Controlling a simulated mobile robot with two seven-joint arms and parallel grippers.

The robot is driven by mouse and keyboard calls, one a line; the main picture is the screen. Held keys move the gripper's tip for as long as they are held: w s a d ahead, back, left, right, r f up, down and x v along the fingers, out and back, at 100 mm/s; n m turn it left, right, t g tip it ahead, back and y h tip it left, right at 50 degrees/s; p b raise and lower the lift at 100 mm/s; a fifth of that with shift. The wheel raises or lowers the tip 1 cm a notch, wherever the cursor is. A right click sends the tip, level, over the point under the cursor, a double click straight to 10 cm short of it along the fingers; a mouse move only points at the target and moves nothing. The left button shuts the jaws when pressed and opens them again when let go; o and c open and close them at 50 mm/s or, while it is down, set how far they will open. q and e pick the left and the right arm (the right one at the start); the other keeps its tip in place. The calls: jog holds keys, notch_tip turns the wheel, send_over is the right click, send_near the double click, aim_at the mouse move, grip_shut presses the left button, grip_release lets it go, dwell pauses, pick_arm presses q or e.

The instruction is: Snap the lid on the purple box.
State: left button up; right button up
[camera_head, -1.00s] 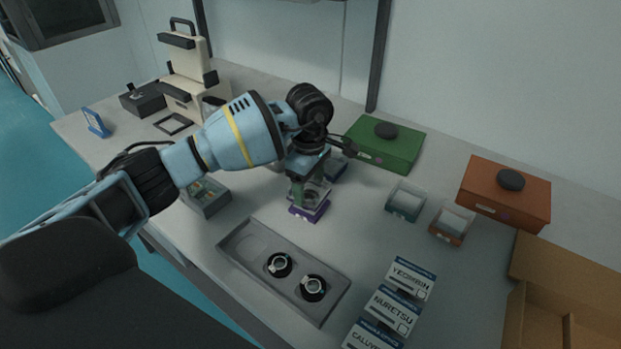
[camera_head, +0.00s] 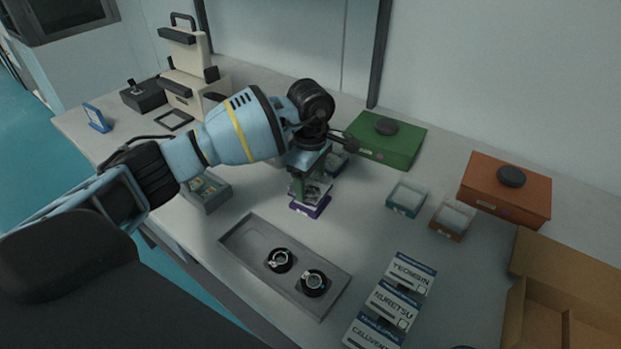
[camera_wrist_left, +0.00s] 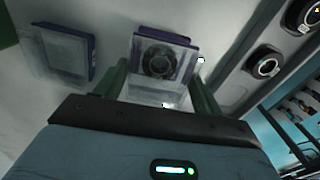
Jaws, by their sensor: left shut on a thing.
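The purple box (camera_head: 308,209) stands on the table in front of the green box, with a dark ring-shaped part inside; it also shows in the left wrist view (camera_wrist_left: 190,66). My left gripper (camera_head: 312,188) points down over it, its green fingers on either side. It is shut on a clear lid (camera_wrist_left: 150,95), which shows between the fingers in the left wrist view. The lid is at or just above the box top; whether it touches is hard to tell. My right gripper is not in view.
Close behind the purple box is another small clear-topped box (camera_head: 337,162). A grey tray (camera_head: 240,240) with two black ring parts lies in front. A green box (camera_head: 405,150), an orange box (camera_head: 520,195) and two small open boxes stand to the right. Labelled cartons (camera_head: 392,305) are at front right.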

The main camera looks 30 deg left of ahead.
pick_arm(q)
jog(key=shift+f+b, duration=0.45)
jog(key=shift+f, duration=0.9)
dwell(0.5)
jog(key=o, duration=1)
notch_tip(320, 180, up, 8)
jog(key=shift+f, duration=0.1)
dwell(0.4)
